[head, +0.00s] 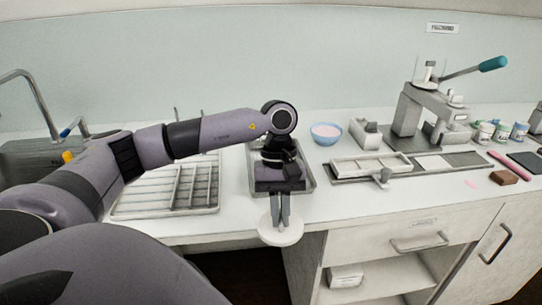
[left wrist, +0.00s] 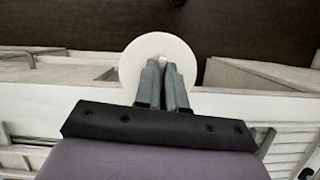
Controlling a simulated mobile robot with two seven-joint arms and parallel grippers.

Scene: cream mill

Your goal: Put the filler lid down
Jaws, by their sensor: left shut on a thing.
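The filler lid (head: 291,233) is a round white disc. My left gripper (head: 280,225) is shut on it at its middle, with the fingers pointing down. In the head view the lid hangs in front of the counter's front edge, above the floor. The left wrist view also shows the lid (left wrist: 133,70) behind the closed fingertips (left wrist: 163,68), over the dark floor. The exact grip point is partly hidden by the fingers. My right gripper does not show.
A grey tray (head: 310,176) lies behind my left gripper. A divided rack (head: 160,205) stands to its left. A blue bowl (head: 326,142), a white frame on a dark board (head: 345,179) and a lever press (head: 412,105) stand to the right. The sink is far left.

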